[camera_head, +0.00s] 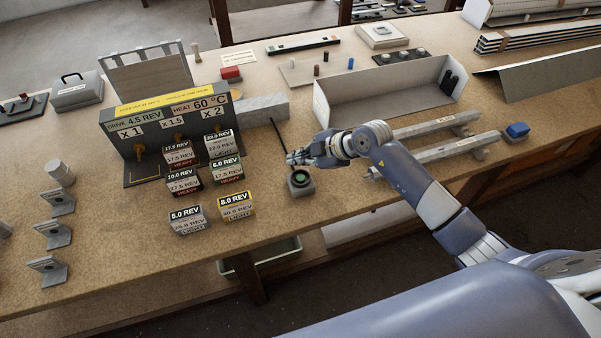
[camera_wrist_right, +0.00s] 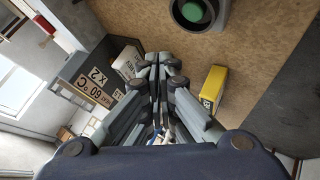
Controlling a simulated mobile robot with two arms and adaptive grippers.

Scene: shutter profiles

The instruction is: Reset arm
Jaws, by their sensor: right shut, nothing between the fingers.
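My right arm reaches in from the right in the head view. Its gripper (camera_head: 296,158) is over the workbench, just above and behind a small grey box with a green button (camera_head: 300,178). In the right wrist view the fingers of the right gripper (camera_wrist_right: 157,62) are together, with nothing between them. The green button (camera_wrist_right: 192,11) shows at the top of that view, apart from the fingers. My left gripper is in neither view.
Labelled blocks, among them one marked 8.0 REV (camera_head: 237,206), stand left of the gripper. A grey control panel (camera_head: 170,125) is behind them. Rails on supports (camera_head: 430,150) and an open grey tray (camera_head: 390,98) lie to the right.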

